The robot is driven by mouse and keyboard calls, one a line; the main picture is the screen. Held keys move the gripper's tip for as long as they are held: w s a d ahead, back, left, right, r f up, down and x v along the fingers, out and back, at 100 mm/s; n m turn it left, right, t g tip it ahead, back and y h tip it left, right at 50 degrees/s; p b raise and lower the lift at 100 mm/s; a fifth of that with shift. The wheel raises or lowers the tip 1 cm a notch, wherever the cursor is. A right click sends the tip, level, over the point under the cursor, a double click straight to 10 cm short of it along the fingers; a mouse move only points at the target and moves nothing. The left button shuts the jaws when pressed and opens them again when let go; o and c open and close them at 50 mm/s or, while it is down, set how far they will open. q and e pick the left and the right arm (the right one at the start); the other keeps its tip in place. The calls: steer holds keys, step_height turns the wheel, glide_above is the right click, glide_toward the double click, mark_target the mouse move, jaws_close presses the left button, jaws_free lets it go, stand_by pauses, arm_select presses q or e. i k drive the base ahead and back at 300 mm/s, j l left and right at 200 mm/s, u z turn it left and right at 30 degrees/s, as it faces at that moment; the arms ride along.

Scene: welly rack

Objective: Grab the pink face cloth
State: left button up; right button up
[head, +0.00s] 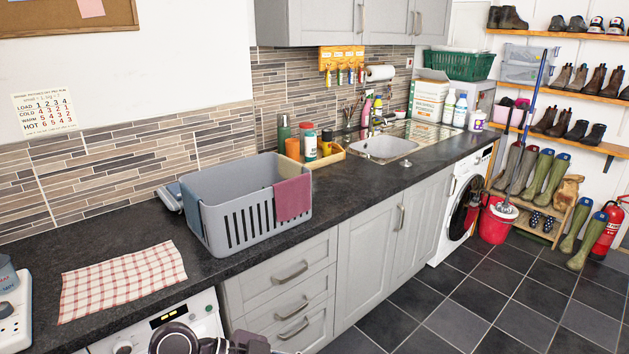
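The pink face cloth (292,198) is a dusky pink piece of fabric. It hangs over the right end of the rim of a grey slatted plastic basket (232,228), with its front part down the outside. The basket stands on the dark worktop near its front edge. Part of one of my arms shows at the bottom edge, below the worktop, in front of the white machine. No gripper fingers can be made out in the head view, and nothing of mine touches the cloth.
A blue-grey cloth (191,211) hangs on the basket's left end. A red checked towel (122,282) lies flat on the worktop at left. Bottles in a wooden tray (328,159) stand behind the basket, before the sink (386,148). Drawer handles (290,272) jut out below.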

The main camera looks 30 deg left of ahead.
mark_target(292, 195)
steer(key=i+l+u, duration=0.1)
steer(key=i+u, duration=0.3)
steer(key=i, duration=0.15)
steer(key=i+l+u, duration=0.25)
steer(key=i+u, duration=0.15)
steer(key=i+l+u, duration=0.4)
steer(key=i, duration=0.2)
